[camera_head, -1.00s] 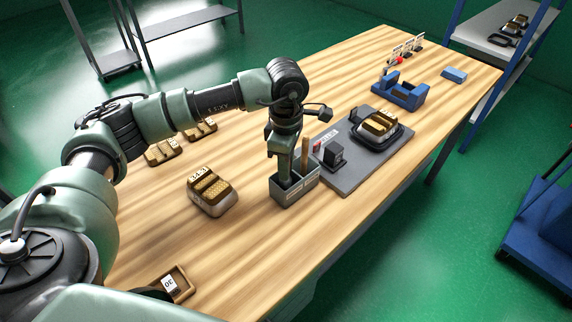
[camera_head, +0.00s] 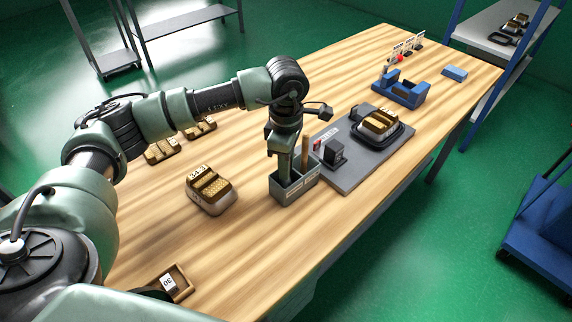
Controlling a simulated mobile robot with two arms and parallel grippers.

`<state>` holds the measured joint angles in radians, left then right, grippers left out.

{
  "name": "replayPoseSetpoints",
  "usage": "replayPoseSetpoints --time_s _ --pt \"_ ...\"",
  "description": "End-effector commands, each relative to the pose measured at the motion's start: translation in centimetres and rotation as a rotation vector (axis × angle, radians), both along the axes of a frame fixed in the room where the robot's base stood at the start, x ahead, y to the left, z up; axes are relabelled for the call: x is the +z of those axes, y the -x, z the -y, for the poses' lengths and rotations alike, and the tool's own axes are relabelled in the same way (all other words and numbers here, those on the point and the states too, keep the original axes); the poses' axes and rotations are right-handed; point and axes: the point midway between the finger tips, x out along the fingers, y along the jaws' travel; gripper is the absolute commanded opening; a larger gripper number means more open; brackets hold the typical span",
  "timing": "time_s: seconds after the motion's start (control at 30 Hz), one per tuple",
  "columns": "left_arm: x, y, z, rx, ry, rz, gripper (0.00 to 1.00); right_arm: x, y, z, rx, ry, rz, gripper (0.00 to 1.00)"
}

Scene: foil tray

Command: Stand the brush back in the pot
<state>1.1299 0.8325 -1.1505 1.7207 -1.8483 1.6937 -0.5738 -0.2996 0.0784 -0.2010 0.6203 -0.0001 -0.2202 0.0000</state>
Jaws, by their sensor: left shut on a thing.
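The pot (camera_head: 296,191) is a grey open box with a pale label on its front, standing on the wooden table near the front edge. My left gripper (camera_head: 285,172) points straight down at the pot's mouth, its fingers partly hidden by the pot's wall. It is shut on the brush, which is mostly hidden by the fingers. A wooden handle (camera_head: 306,152) stands nearly upright just right of the gripper, its lower end inside the pot; I cannot tell whether it belongs to the brush. My right gripper is not in view.
Right of the pot, a grey board (camera_head: 355,172) carries a dark block (camera_head: 333,154) and a black tray with golden pieces (camera_head: 379,124). A foil tray (camera_head: 211,191) stands to the left. A blue holder (camera_head: 400,92) is farther back. The table's front right is clear.

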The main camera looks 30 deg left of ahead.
Motion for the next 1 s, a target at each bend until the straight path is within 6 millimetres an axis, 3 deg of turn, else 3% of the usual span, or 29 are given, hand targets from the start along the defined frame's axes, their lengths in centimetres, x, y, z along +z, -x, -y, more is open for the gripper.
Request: replayPoseSetpoints --time_s 1.0 --pt "-0.41 0.00 -0.01 0.000 0.000 0.000 0.00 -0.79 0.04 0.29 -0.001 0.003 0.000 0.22"
